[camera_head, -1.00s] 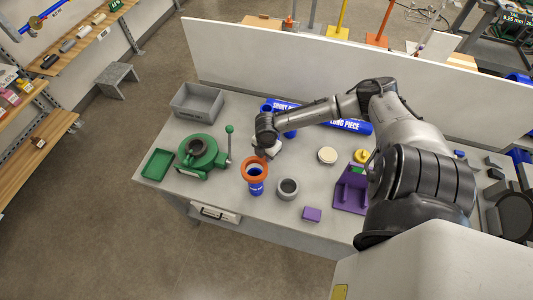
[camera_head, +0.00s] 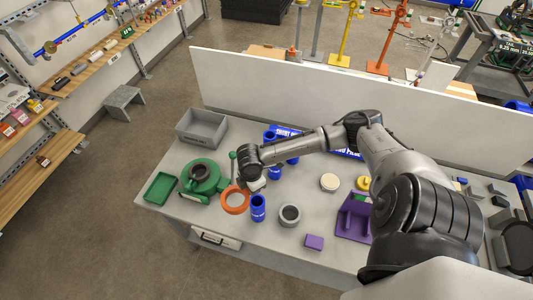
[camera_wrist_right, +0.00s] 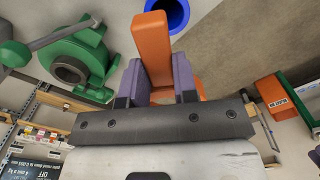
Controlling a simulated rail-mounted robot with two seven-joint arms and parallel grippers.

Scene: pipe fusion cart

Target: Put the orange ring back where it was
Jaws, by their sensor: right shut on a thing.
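The orange ring (camera_head: 235,201) is in my right gripper (camera_head: 248,186), just left of the upright blue pipe piece (camera_head: 258,208) in the head view. In the right wrist view the ring (camera_wrist_right: 153,48) is pinched between the two grey-purple fingers (camera_wrist_right: 156,80). The blue pipe (camera_wrist_right: 168,12) shows behind it at the top, apart from the fingers. I cannot tell how high the ring is above the bench. The green round fixture (camera_head: 203,176) with its upright lever is left of the ring. My left gripper is not in view.
A grey bin (camera_head: 202,128) and a green tray (camera_head: 160,187) are at the bench's left. A grey cup (camera_head: 289,215), a purple block (camera_head: 314,242), a white disc (camera_head: 329,182) and a purple stand (camera_head: 355,217) are to the right.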

